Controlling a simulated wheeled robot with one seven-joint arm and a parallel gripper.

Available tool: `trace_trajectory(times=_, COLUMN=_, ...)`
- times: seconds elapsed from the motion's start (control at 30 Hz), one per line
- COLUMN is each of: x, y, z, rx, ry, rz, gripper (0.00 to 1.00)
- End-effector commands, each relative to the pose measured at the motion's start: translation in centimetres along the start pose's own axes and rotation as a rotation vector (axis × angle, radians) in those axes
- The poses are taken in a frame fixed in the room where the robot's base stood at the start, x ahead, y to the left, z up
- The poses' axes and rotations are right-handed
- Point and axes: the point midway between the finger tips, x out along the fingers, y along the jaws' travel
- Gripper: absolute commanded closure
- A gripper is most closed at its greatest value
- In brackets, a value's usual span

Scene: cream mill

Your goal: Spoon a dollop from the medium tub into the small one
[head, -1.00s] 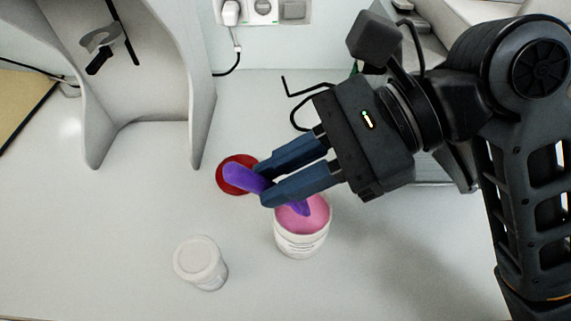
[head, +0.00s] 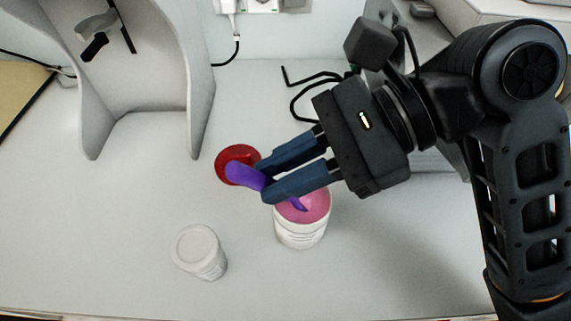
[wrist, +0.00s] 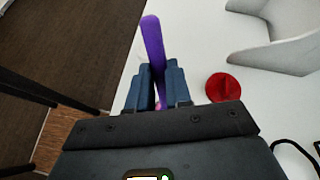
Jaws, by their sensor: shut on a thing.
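The medium tub (head: 301,236) is white, upright and open, with pink cream (head: 316,206) inside. My gripper (head: 264,182) is shut on a purple spoon (head: 243,175), just above the tub's left rim. The spoon's handle sticks out to the left; its other end slants down into the tub, and its tip is hidden in or behind the cream. In the wrist view the purple handle (wrist: 153,42) rises between the fingers (wrist: 159,85). The small tub (head: 210,266) is white and stands to the left and nearer. I cannot tell if its white top is a lid.
A red lid-like disc (head: 226,154) lies behind the spoon handle, and also shows in the wrist view (wrist: 222,88). A grey curved stand (head: 202,105) is at the back left. A black bent rod (head: 305,83) lies behind my gripper. The counter between the tubs is clear.

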Motion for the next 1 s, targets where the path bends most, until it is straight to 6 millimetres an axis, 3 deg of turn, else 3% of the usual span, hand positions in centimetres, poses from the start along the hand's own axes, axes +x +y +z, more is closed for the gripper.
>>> trace_trajectory(times=1.0, x=-2.8, y=-0.8, z=4.8, rx=0.000, ry=0.000, rz=0.001, gripper=1.00)
